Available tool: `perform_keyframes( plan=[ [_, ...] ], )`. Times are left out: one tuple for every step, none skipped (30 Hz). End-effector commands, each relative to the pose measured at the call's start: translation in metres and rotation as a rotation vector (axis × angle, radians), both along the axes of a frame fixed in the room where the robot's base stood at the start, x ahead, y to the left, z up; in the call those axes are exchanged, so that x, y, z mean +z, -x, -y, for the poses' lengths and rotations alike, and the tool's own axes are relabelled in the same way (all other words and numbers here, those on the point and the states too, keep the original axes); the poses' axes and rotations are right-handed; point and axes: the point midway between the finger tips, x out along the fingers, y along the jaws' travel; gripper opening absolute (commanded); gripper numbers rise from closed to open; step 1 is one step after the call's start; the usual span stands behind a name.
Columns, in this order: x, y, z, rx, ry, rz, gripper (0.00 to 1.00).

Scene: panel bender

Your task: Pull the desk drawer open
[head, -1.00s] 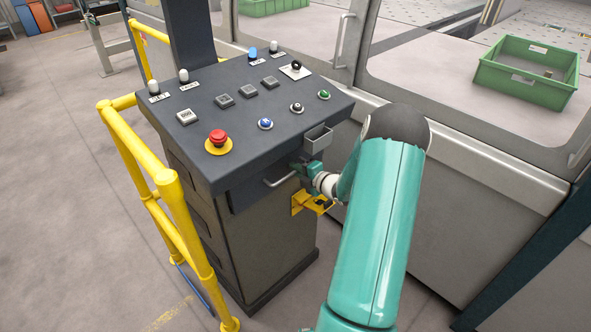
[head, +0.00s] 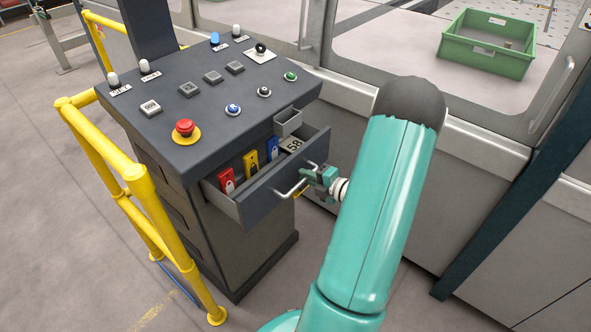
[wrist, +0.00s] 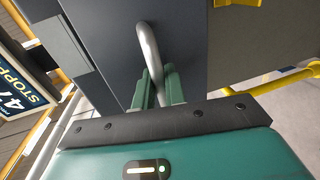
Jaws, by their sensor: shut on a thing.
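The desk drawer (head: 262,206) stands open, pulled out from under the dark control desk (head: 178,128). My gripper (head: 312,176) is shut on the right part of the drawer's metal bar handle (head: 292,189). In the wrist view the green fingers (wrist: 157,88) close around the handle bar (wrist: 149,48), which meets the dark drawer front. The fingertips are partly hidden by the bar.
A yellow guard rail (head: 140,185) stands left of the desk. A machine with a green crate (head: 487,45) stands behind on the right. Open floor lies in front.

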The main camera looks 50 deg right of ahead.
Motion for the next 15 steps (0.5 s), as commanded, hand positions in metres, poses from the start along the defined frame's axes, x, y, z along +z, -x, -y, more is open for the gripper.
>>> perform_keyframes(
  plan=[
    [0.0, 0.007, 0.0, 0.001, -0.001, 0.001, 0.0],
    [0.0, 0.01, 0.0, 0.001, -0.001, 0.0, 0.0],
    [0.0, 0.014, 0.0, 0.0, -0.001, 0.0, 0.0],
    [0.0, 0.017, 0.0, 0.0, -0.001, 0.0, 0.0],
    [0.0, 0.019, 0.0, 0.0, -0.001, 0.0, 0.0],
    [0.0, 0.022, 0.0, 0.001, -0.001, 0.001, 0.0],
    [0.0, 0.024, 0.0, 0.001, 0.0, 0.001, 0.0],
    [0.0, 0.025, 0.0, 0.002, 0.0, 0.001, 0.0],
    [0.0, 0.027, 0.0, 0.002, 0.0, 0.001, 0.0],
    [0.0, 0.028, 0.0, 0.002, 0.0, 0.001, 0.0],
    [0.0, 0.029, 0.0, 0.002, 0.001, 0.001, 0.0],
    [0.0, 0.029, 0.0, 0.002, 0.001, 0.001, 0.0],
    [0.0, 0.03, 0.0, 0.003, 0.0, 0.001, 0.0],
    [0.0, 0.03, 0.0, 0.002, 0.001, 0.001, 0.0],
    [0.0, 0.031, 0.0, 0.003, 0.0, 0.001, 0.0]
  ],
)
